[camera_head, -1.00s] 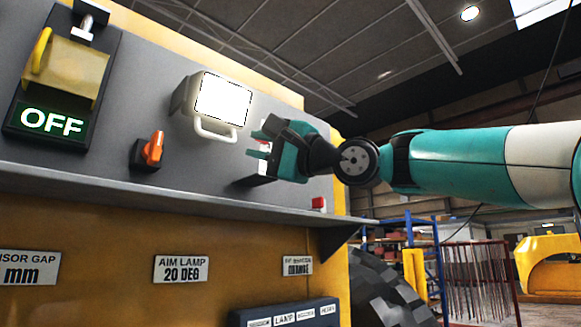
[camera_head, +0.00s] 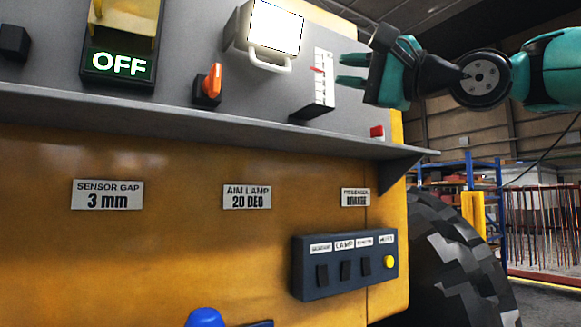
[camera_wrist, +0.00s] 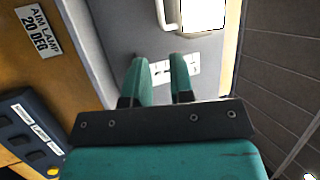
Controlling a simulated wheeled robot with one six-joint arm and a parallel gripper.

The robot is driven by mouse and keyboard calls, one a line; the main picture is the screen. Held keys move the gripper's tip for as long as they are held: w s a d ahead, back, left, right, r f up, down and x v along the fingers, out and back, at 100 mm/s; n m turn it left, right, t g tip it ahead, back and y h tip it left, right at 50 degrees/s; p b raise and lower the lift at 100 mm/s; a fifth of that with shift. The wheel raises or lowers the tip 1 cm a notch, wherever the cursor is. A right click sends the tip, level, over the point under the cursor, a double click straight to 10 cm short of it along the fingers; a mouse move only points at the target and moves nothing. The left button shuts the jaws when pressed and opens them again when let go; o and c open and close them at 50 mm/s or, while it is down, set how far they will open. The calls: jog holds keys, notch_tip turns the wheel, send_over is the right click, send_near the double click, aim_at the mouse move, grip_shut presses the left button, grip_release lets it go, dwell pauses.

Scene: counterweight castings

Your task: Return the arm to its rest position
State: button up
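My gripper (camera_head: 343,70) is at the upper right in the head view, just right of a white scale plate with a red pointer (camera_head: 319,78). Its two teal fingers are apart with nothing between them. In the wrist view the open fingers (camera_wrist: 160,66) point at the grey panel, and part of the white scale shows behind them. I cannot tell from these views whether the fingertips touch the panel, but a gap to the scale shows in the head view.
A lit lamp (camera_head: 273,27) with a handle, an orange switch (camera_head: 210,83) and an OFF sign (camera_head: 119,63) are on the panel. A grey ledge (camera_head: 200,122) juts out below. A button box (camera_head: 345,265) and a tyre (camera_head: 450,260) are lower right.

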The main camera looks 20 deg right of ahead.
jog(key=w+a+f+n+g+h, duration=0.1)
jog(key=a+f+n+g+h, duration=0.2)
jog(key=f, duration=0.9)
jog(key=w+a+f+n+g, duration=0.15)
jog(key=a+f+g, duration=0.3)
jog(key=f, duration=0.75)
jog(key=s+a+f+n+g+h, duration=0.1)
jog(key=s+f+n+g+h, duration=0.1)
jog(key=s+f+n+g, duration=0.3)
jog(key=s+a+f+n+g+h, duration=0.1)
jog(key=s+f+n+g+h, duration=0.2)
jog(key=s+f, duration=1.1)
notch_tip(320, 180, down, 6)
jog(key=n+g, duration=0.2)
jog(key=n, duration=0.2)
jog(key=shift+a+r, duration=0.25)
jog(key=shift+a, duration=0.05)
jog(key=shift+w+g, duration=0.1)
jog(key=shift+g, duration=0.15)
